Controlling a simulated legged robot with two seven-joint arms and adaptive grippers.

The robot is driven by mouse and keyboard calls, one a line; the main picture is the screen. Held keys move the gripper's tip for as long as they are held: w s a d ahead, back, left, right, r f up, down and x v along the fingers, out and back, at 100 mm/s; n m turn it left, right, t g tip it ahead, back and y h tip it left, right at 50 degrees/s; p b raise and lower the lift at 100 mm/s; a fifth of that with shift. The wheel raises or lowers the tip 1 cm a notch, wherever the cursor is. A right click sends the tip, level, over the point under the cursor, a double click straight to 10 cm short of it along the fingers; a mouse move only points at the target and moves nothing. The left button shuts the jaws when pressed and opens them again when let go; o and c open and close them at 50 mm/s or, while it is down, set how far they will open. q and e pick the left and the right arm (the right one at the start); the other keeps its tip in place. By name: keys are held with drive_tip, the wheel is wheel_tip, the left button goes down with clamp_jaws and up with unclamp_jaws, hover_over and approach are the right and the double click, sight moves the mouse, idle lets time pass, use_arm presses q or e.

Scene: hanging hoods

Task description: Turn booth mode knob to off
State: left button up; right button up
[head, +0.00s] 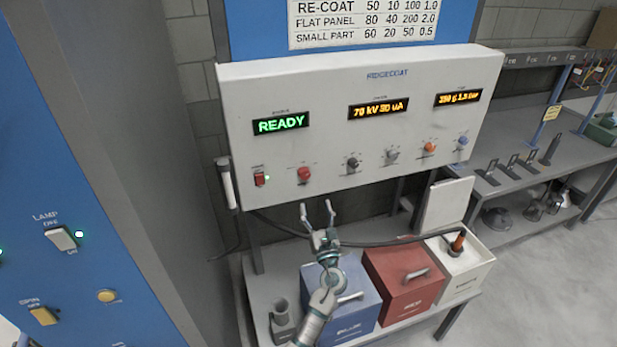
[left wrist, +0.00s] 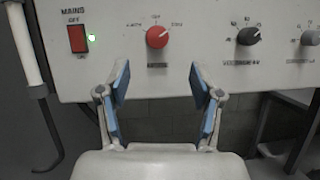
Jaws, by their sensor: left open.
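The booth control panel (head: 340,170) is a white box with a READY display and a row of knobs. The red knob (head: 304,174), second control from the left, is likely the mode knob; its label is too small to read surely. In the left wrist view the red knob (left wrist: 157,37) sits just above and between my fingers, its white mark pointing to the upper right. My left gripper (head: 318,207) is open and empty, below the panel's lower edge and apart from the knob. It also shows in the left wrist view (left wrist: 158,85). My right gripper is not seen.
A red mains switch (left wrist: 77,39) with a green light is left of the red knob. A dark knob (left wrist: 248,36) is to its right. Blue (head: 365,298) and red (head: 388,262) boxes stand on the bench below. A dark hose (head: 385,243) crosses behind my gripper.

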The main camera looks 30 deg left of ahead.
sight(306, 176)
use_arm(q)
drive_tip(key=x, duration=0.7)
drive_tip(key=p+x, duration=0.1)
drive_tip(key=x, duration=0.2)
drive_tip(key=shift+a+f, duration=0.25)
drive_tip(key=shift+a, duration=0.3)
drive_tip(key=shift+w+r, duration=0.15)
drive_tip(key=shift+w, duration=0.15)
drive_tip(key=shift+d, duration=0.1)
drive_tip(key=shift+r, duration=0.1)
drive_tip(key=shift+c, duration=0.4)
drive_tip(key=shift+s, duration=0.1)
drive_tip(key=c, duration=1.1)
